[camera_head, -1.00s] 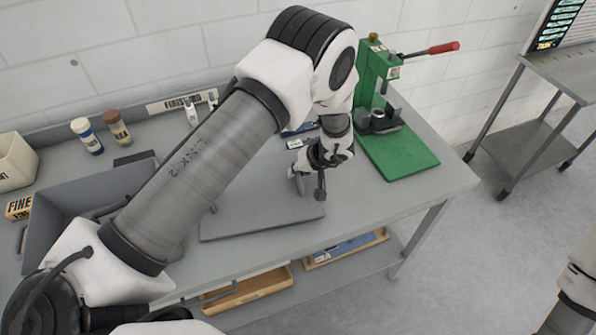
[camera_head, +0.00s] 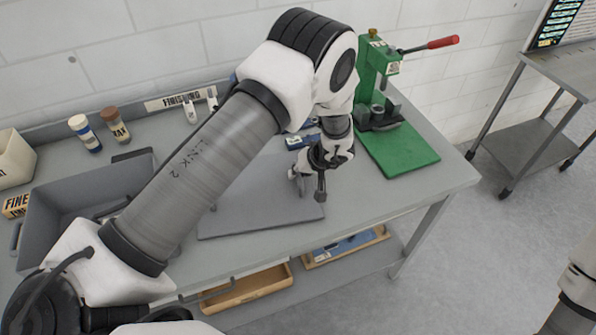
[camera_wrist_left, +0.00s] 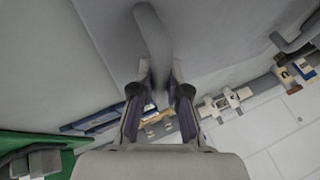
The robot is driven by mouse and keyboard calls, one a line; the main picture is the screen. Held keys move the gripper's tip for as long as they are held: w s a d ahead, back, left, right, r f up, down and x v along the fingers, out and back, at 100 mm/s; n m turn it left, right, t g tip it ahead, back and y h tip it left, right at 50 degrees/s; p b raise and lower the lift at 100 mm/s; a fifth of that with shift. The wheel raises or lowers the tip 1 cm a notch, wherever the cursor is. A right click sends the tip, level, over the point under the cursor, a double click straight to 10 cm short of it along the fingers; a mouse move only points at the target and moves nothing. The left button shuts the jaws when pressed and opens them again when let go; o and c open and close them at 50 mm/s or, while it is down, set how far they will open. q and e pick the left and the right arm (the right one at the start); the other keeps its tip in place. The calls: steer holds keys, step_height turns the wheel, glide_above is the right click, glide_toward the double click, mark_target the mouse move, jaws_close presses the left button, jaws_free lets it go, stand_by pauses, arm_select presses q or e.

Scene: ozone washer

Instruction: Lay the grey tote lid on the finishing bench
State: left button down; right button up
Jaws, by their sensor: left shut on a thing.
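The grey tote lid (camera_head: 250,213) is a flat panel over the middle of the finishing bench (camera_head: 425,190), left of the green press. It looks level and close to the top; I cannot tell whether it touches. My left gripper (camera_head: 308,178) is at the lid's right side, partly hidden by its own wrist. My arm hides part of the lid in the head view.
A green press (camera_head: 398,150) with a red-tipped lever stands right of the lid. A grey tote (camera_head: 75,195) is at the left, with bottles (camera_head: 84,135) behind it. Small blue items (camera_head: 300,138) lie behind the lid. Wooden trays (camera_head: 247,288) sit on the lower shelf.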

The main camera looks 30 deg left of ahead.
arm_select(q)
steer(key=shift+s+f, duration=0.2)
steer(key=shift+f, duration=0.25)
steer(key=shift+s+f, duration=0.15)
steer(key=shift+f, duration=0.05)
steer(key=c, duration=1.1)
jaws_free()
steer(key=shift+d+f, duration=0.1)
steer(key=shift+w, duration=0.25)
steer(key=v, duration=1.2)
